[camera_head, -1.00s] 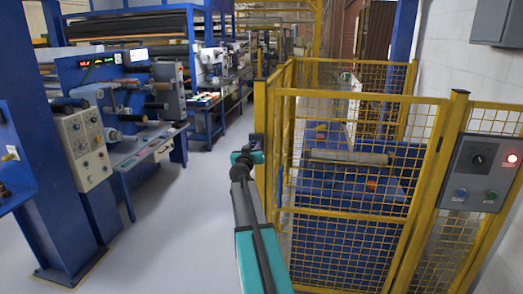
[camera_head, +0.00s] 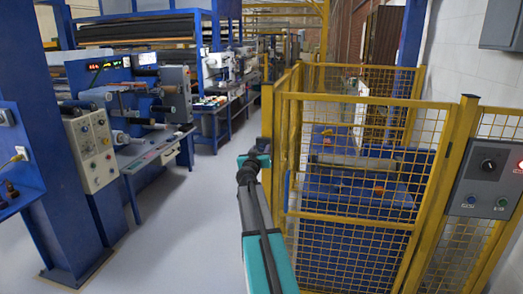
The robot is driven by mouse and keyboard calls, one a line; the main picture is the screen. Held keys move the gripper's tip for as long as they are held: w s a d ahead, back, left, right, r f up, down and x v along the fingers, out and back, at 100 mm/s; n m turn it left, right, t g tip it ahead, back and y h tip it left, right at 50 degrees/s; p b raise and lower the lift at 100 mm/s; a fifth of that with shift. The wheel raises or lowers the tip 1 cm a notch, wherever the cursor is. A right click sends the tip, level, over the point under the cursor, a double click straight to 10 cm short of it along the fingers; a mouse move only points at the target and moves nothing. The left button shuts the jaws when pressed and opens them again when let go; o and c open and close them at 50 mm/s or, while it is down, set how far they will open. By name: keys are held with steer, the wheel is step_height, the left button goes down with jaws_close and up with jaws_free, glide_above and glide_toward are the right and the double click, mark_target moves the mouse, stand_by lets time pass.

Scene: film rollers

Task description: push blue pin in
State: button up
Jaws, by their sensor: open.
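A small blue button (camera_head: 471,199) sits low on the grey control box (camera_head: 487,178) at the right edge. It is the only blue pin-like thing I can make out, and I cannot tell how far it sticks out. A green button (camera_head: 502,202) is beside it, with a black knob (camera_head: 488,165) above. My gripper (camera_head: 264,144) is the small dark end of my teal and grey arm, near the fence corner in the middle. It is well left of the control box and apart from the blue button. It looks empty, though its fingers are too small to see clearly.
A yellow mesh fence (camera_head: 365,100) encloses a blue machine (camera_head: 350,185) right of my arm. A yellow post (camera_head: 455,150) stands just left of the control box. Blue roller machines (camera_head: 115,110) line the left. The grey floor (camera_head: 185,225) between is clear.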

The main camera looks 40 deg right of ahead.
steer(key=b+v, duration=0.4)
steer(key=v, duration=0.9)
steer(key=shift+a, duration=0.3)
steer(key=shift+s, duration=0.15)
stand_by(0.4)
